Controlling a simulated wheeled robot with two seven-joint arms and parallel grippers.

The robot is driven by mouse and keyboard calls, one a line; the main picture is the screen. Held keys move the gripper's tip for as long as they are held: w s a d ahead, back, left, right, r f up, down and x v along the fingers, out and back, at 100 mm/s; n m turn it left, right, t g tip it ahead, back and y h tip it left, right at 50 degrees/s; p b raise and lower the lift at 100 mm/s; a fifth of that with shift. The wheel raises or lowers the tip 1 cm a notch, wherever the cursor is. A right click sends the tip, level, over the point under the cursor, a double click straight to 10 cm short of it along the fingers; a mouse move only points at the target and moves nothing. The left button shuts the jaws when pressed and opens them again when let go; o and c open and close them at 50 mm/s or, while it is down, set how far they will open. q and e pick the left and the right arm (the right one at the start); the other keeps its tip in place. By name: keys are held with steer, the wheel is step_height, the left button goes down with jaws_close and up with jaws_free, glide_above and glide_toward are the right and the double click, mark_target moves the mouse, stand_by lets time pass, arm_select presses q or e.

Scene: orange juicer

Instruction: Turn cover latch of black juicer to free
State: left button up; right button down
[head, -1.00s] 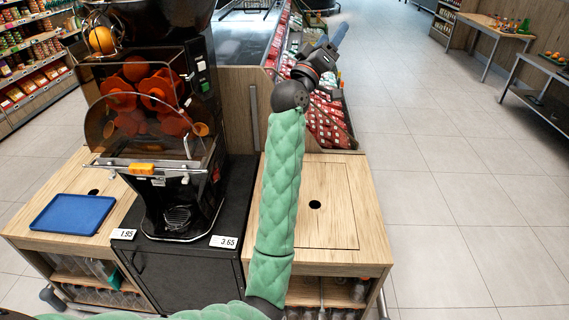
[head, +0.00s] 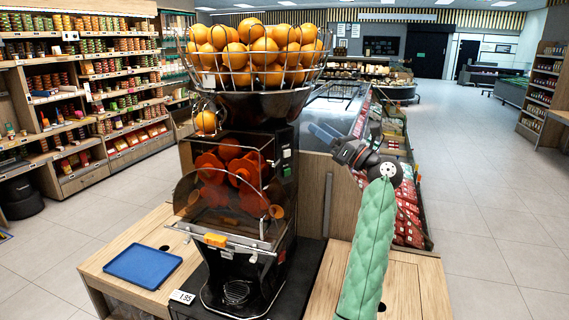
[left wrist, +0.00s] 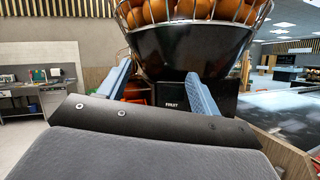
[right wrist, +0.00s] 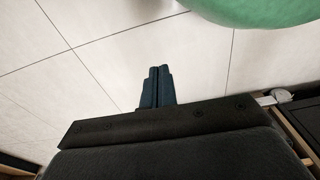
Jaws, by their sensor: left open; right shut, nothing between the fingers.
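The black juicer (head: 235,262) stands left of centre in the head view, its clear cover (head: 222,215) down over orange press parts (head: 240,165). An orange latch (head: 215,240) sits at the cover's lower front edge. My left gripper (head: 322,131) is to the right of the juicer, raised beside its upper body and apart from the latch. In the left wrist view the left gripper (left wrist: 158,75) is open and empty, facing the juicer's black bowl (left wrist: 190,45); the latch is not visible there. My right gripper (right wrist: 159,70) is shut and empty above the floor, outside the head view.
A wire basket of oranges (head: 262,50) tops the juicer. A blue tray (head: 143,266) lies on the wooden counter (head: 105,258) to its left. Shelves (head: 95,90) line the far left. Open floor (head: 485,220) lies to the right.

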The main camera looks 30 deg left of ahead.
mark_target(278, 162)
arm_select(q)
steer(key=shift+s+a+f+n+g+h, duration=0.95)
steer(key=shift+s+f+n+g+h, duration=1.6)
steer(key=shift+f, duration=1.75)
steer(key=shift+n, duration=0.35)
steer(key=p+x, duration=0.1)
steer(key=x, duration=0.1)
steer(key=p+x, duration=0.1)
steer(key=x, duration=0.1)
steer(key=p+x, duration=0.2)
steer(key=shift+w+a, duration=0.1)
steer(key=shift+w, duration=0.25)
steer(key=shift+s+a+f, duration=0.1)
steer(key=shift+a, duration=0.25)
arm_select(e)
steer(key=s+d+f+t, duration=0.1)
steer(key=s+d+f, duration=0.2)
steer(key=s+f, duration=0.3)
steer(key=shift+s+f, duration=0.2)
steer(key=shift+s, duration=0.35)
arm_select(q)
steer(key=shift+c, duration=0.4)
arm_select(e)
steer(key=shift+d, duration=0.1)
arm_select(q)
steer(key=c, duration=0.9)
steer(key=shift+f, duration=0.1)
arm_select(e)
steer(key=shift+f, duration=0.15)
